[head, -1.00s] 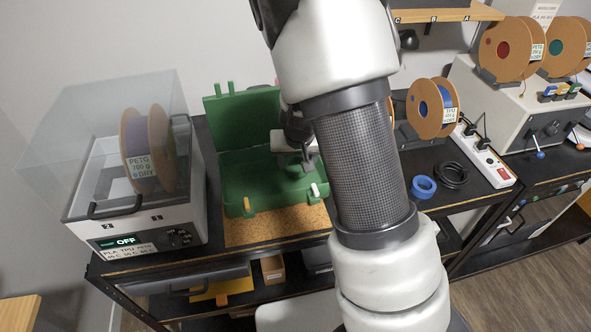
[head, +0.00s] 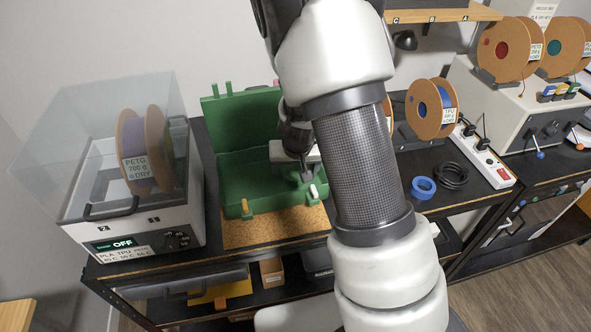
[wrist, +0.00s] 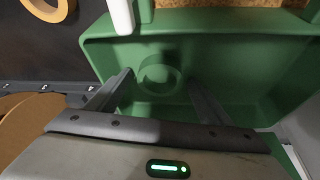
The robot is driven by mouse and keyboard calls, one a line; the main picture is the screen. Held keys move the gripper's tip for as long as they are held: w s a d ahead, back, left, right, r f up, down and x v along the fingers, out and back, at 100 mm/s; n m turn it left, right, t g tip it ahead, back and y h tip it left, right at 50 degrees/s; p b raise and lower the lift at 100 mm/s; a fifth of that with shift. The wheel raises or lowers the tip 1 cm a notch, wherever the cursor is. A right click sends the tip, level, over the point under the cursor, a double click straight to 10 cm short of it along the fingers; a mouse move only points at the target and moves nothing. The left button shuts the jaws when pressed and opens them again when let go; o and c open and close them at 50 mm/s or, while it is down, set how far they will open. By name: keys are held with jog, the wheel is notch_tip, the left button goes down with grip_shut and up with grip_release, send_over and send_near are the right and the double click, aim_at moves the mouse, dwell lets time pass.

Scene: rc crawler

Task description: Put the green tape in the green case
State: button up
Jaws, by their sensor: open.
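The green case (head: 232,187) stands on the bench with its lid (head: 235,118) raised at the back. My gripper (head: 306,178) is over the right part of the case; my arm hides the case's right end in the head view. In the wrist view my open gripper (wrist: 160,80) has its two fingers apart over the case's green inside (wrist: 240,65). The green tape (wrist: 158,66), a ring of nearly the same green, shows in the case between the fingers. No contact between fingers and tape is visible. The tape cannot be made out in the head view.
A filament dryer (head: 140,235) with a raised clear lid stands left of the case. Blue tape (head: 423,187), a black cable coil (head: 451,176) and a power strip (head: 486,160) lie to the right. A tan ring (wrist: 48,6) lies outside the case.

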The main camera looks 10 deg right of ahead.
jog(key=s+a+r+y+p, duration=0.1)
jog(key=s+r, duration=0.4)
jog(key=r, duration=0.3)
jog(key=s+a+r+n+y+p, duration=0.15)
jog(key=s+r, duration=0.25)
jog(key=r, duration=0.5)
jog(key=s+a+r+m+p, duration=0.1)
jog(key=s+r, duration=0.4)
jog(key=r, duration=0.3)
jog(key=s+d+r+h, duration=0.1)
jog(key=s+r, duration=0.2)
jog(key=s, duration=0.3)
jog(key=s+d+r+n+t+h, duration=0.1)
jog(key=s+r, duration=0.2)
jog(key=s, duration=0.2)
jog(key=shift+s+d+r, duration=0.35)
jog(key=shift+s+d, duration=0.05)
